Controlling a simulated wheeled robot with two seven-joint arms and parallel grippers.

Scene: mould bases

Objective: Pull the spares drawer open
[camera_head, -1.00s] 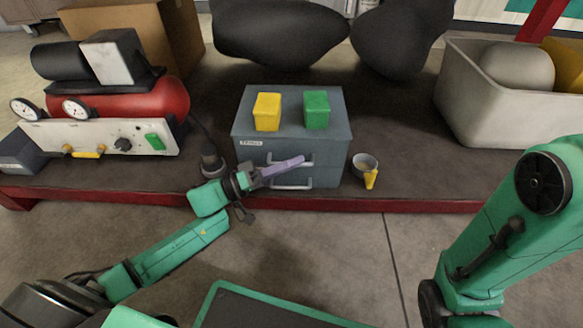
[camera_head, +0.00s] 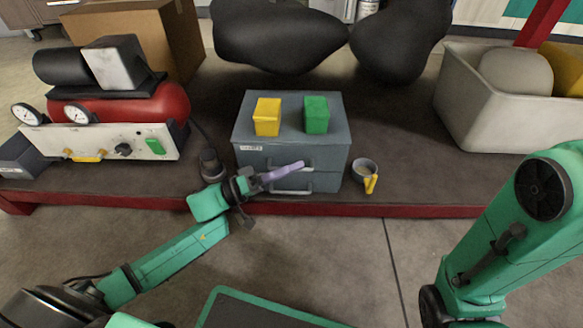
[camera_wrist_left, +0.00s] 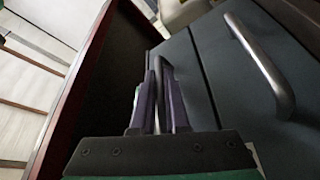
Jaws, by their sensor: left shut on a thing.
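A grey-blue two-drawer cabinet (camera_head: 340,135) stands near the front edge of the platform. Its upper drawer front bears a small white label (camera_head: 251,148), too small to read surely. My left gripper (camera_head: 285,176), with lilac fingers, is at the cabinet front. My right gripper is out of view.
A yellow block (camera_head: 267,117) and a green block (camera_head: 316,114) stand on the cabinet. A grey cup with a yellow handle (camera_head: 366,173) is close on its right. A red compressor (camera_head: 135,105) stands left. Floor in front of the red platform edge (camera_head: 420,211) is clear.

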